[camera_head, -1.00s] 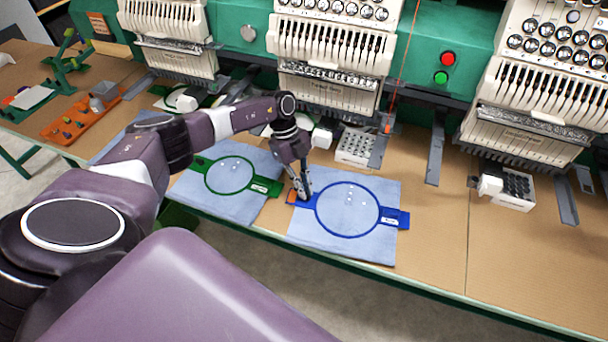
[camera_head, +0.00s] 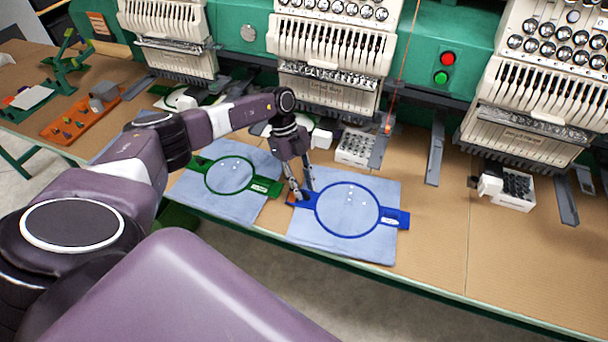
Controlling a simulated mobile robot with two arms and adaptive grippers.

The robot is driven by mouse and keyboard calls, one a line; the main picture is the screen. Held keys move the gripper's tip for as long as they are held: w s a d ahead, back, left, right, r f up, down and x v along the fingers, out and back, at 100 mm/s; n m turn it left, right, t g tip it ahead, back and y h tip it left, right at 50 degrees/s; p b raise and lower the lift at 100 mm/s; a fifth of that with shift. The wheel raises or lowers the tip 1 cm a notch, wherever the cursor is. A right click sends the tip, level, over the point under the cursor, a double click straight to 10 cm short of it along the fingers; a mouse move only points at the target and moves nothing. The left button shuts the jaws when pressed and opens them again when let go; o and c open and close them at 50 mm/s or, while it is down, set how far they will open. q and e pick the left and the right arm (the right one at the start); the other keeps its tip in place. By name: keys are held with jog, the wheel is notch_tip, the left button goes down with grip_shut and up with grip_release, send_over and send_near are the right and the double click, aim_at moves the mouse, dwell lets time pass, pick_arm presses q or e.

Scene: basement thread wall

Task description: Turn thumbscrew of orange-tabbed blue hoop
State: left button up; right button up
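The blue hoop (camera_head: 379,222) lies on a light blue cloth (camera_head: 330,241) near the table's front edge. Its orange tab (camera_head: 291,197) shows at its left end, partly behind my gripper. My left gripper (camera_head: 302,198) points down at the left end of the hoop, over the blue bracket between the tab and the ring. Its two fingers look spread a little apart. The thumbscrew is too small or hidden by the fingers, and I cannot tell whether they touch it. My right gripper is not in view.
A green hoop (camera_head: 252,182) on another blue cloth lies to the left. Embroidery machine heads (camera_head: 330,50) stand behind. A white perforated box (camera_head: 354,147) is behind the blue hoop. An orange tray (camera_head: 82,122) is at far left. The table right of the blue hoop is clear.

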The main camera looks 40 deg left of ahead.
pick_arm(q)
jog(key=v, duration=1.1)
